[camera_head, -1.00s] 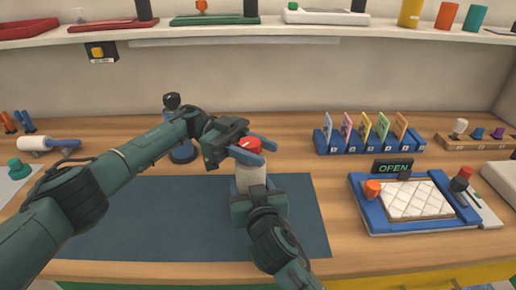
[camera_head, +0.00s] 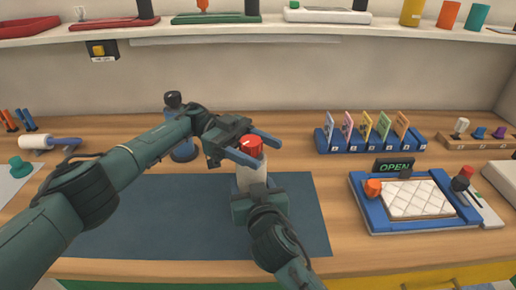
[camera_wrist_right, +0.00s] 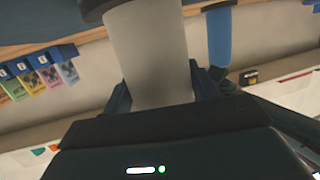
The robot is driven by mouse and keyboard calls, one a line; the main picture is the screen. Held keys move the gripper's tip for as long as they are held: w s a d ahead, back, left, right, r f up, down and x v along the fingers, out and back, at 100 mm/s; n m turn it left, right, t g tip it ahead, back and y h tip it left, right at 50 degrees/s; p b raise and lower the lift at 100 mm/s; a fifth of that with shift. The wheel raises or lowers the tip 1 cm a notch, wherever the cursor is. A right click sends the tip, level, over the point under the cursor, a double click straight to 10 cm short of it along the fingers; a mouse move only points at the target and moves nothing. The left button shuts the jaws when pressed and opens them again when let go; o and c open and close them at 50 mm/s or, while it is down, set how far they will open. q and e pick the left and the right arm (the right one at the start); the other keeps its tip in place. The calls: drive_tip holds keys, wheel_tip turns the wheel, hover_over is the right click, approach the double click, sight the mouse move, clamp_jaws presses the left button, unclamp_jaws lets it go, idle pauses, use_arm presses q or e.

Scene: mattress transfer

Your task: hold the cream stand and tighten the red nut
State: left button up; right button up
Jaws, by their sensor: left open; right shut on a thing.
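The cream stand (camera_head: 250,175) stands upright on the dark blue mat (camera_head: 140,215). The red nut (camera_head: 250,145) sits on top of it, with a small white mark on its top. My left gripper (camera_head: 254,147) is open, with its two blue fingers on either side of the nut. I cannot tell if they touch it. My right gripper (camera_head: 258,190) is shut on the cream stand from the near side. In the right wrist view the pale stand (camera_wrist_right: 150,50) is between the right gripper's fingers (camera_wrist_right: 160,90).
Behind my left gripper is a dark-knobbed blue-based device (camera_head: 182,150). A blue card rack (camera_head: 368,145) and a blue-framed tray (camera_head: 380,222) with a white quilted pad (camera_head: 418,198) lie to the right. A white roller (camera_head: 40,142) is at left. A shelf (camera_head: 300,30) spans the back.

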sight(258, 144)
use_arm(q)
wheel_tip(258, 144, up, 10)
drive_tip(key=shift+r, duration=0.1)
idle(0.5)
